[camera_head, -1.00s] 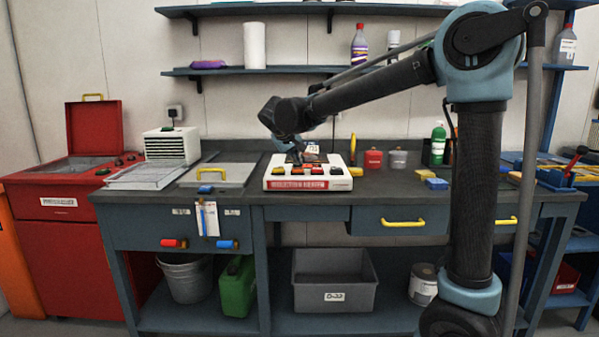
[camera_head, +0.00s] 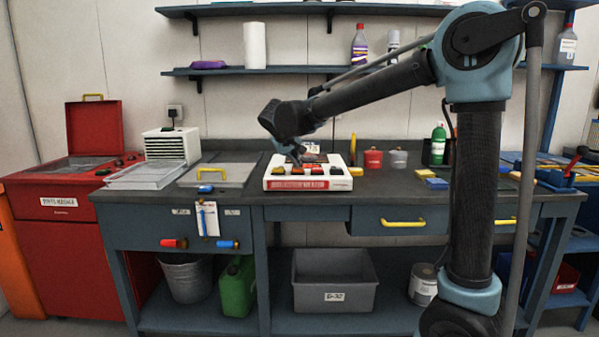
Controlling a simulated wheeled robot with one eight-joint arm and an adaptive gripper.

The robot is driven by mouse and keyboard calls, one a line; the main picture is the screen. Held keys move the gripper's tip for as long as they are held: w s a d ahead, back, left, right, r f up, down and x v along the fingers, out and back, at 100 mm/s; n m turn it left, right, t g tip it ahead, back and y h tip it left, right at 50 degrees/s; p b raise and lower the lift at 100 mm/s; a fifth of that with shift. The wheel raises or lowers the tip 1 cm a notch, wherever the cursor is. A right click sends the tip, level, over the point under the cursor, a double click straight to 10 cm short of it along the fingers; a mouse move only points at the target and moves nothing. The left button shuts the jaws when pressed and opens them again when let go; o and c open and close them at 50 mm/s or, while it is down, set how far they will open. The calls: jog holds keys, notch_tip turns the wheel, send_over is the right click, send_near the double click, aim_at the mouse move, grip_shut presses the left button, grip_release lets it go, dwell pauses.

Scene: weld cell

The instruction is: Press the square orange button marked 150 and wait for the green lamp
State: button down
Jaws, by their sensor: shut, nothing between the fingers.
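A white button box (camera_head: 345,184) with a red label strip along its front stands on the dark bench top. Several coloured buttons sit on its top, with yellow (camera_head: 277,171), red and orange ones among them. They are too small for me to read a 150 or tell which is square. My gripper (camera_head: 299,162) is shut and empty, pointing down at the back left part of the box's top. I cannot tell whether its tip touches a button. I cannot make out a lit green lamp.
A tray with a yellow handle (camera_head: 217,174) lies left of the box. Red (camera_head: 373,159) and grey (camera_head: 398,159) canisters and a green bottle (camera_head: 438,144) stand behind to the right. A shelf (camera_head: 300,70) hangs above.

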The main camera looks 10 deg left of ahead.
aim_at(295, 168)
jog(key=shift+f, duration=0.5)
dwell(0.6)
dwell(0.3)
jog(key=shift+r, duration=0.9)
jog(key=shift+r, duration=2.55)
